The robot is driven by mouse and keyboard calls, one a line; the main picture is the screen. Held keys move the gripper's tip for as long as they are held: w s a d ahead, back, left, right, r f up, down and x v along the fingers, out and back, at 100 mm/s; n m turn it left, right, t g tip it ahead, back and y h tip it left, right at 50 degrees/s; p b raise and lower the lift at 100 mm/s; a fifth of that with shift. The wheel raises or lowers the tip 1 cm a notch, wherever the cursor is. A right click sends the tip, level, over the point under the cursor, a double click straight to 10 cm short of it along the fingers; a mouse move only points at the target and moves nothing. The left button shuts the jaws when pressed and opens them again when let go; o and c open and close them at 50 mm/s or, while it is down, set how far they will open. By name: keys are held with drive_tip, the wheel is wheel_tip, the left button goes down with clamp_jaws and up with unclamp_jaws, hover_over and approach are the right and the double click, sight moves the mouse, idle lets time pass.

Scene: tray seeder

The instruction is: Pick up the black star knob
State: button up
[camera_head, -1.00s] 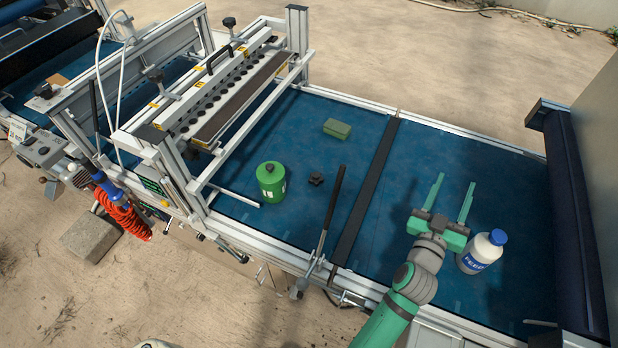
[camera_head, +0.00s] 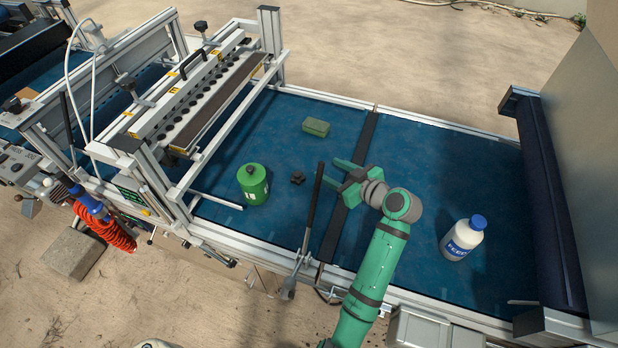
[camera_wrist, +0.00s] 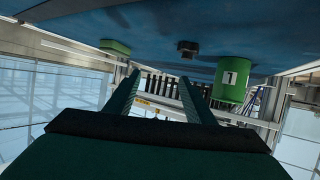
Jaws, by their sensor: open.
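The black star knob (camera_head: 298,178) lies on the blue belt (camera_head: 240,143), between the green canister and the upright black lever in the head view. In the wrist view the knob (camera_wrist: 187,47) shows upside down at the top, beyond the fingertips. My gripper (camera_head: 330,171) is open and empty, its fingers pointing left toward the knob, a short way to the right of it. In the wrist view its two fingers (camera_wrist: 158,86) stand apart with nothing between them. The black lever partly crosses in front of the finger area in the head view.
A green canister (camera_head: 253,184) stands left of the knob. A green block (camera_head: 316,127) lies behind it. The black lever (camera_head: 311,210) rises close on the right. A white bottle with a blue cap (camera_head: 463,238) stands at the right. The seeder frame (camera_head: 185,190) bounds the left.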

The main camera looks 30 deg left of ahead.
sight(298, 174)
drive_tip(key=s, duration=0.1)
drive_tip(key=s+a+f+g, duration=0.1)
drive_tip(key=s+f+n+g, duration=0.1)
drive_tip(key=shift+s+a, duration=0.2)
drive_tip(key=shift+a, duration=0.05)
drive_tip(key=x, duration=0.4)
drive_tip(key=shift+s+a+f, duration=0.1)
drive_tip(key=shift+a+f, duration=0.1)
drive_tip(key=shift+f, duration=0.1)
drive_tip(key=shift+x, duration=3.05)
drive_tip(key=shift+r, duration=0.1)
drive_tip(key=c, duration=0.9)
